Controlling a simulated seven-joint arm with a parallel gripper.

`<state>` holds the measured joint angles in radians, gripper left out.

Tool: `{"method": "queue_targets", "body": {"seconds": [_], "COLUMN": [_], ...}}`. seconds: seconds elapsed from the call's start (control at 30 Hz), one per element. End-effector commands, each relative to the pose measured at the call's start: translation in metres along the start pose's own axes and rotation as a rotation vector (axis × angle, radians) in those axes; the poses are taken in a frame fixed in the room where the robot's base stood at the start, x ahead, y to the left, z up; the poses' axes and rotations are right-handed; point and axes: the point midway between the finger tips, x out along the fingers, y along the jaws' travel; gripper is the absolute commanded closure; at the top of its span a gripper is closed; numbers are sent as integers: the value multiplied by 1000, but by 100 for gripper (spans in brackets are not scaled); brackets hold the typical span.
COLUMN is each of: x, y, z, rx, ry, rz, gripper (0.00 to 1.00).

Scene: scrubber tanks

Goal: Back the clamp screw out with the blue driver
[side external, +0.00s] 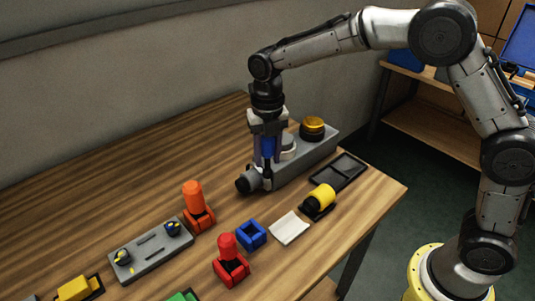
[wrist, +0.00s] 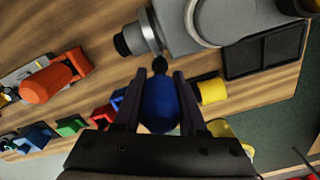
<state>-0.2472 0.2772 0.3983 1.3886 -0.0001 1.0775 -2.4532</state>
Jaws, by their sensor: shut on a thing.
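My gripper (side external: 268,145) is shut on the blue driver (side external: 267,153), which points down beside the front of a grey tank unit (side external: 305,157). The driver's blue handle (wrist: 160,106) sits between both fingers in the wrist view. The unit's clamp collar (side external: 255,178) is near its dark pipe end (side external: 242,185) and also shows in the wrist view (wrist: 150,32). A small dark round piece (wrist: 160,65) lies between handle and collar; I cannot tell if it is the clamp screw or the driver's tip. Whether the tip is seated in the screw is hidden.
An empty blue holder (side external: 251,235), a red driver in its holder (side external: 230,262) and an orange one (side external: 196,207) stand in front. A white pad (side external: 289,228), a yellow cylinder (side external: 320,196) and a black tray (side external: 338,172) lie right. The table's back left is clear.

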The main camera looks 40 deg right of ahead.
Motion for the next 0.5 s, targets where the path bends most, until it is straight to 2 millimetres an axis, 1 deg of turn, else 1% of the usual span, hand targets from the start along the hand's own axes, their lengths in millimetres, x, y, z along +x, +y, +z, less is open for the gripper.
{"method": "queue_targets", "body": {"seconds": [0.1, 0.3, 0.4, 0.5], "x": [-1, -1, -1, -1], "y": [0, 0, 0, 0], "z": [0, 0, 0, 0], "rx": [153, 397, 469, 502], "ry": [-1, -1, -1, -1], "rz": [1, 1, 1, 1], "gripper": [100, 100, 100, 100]}}
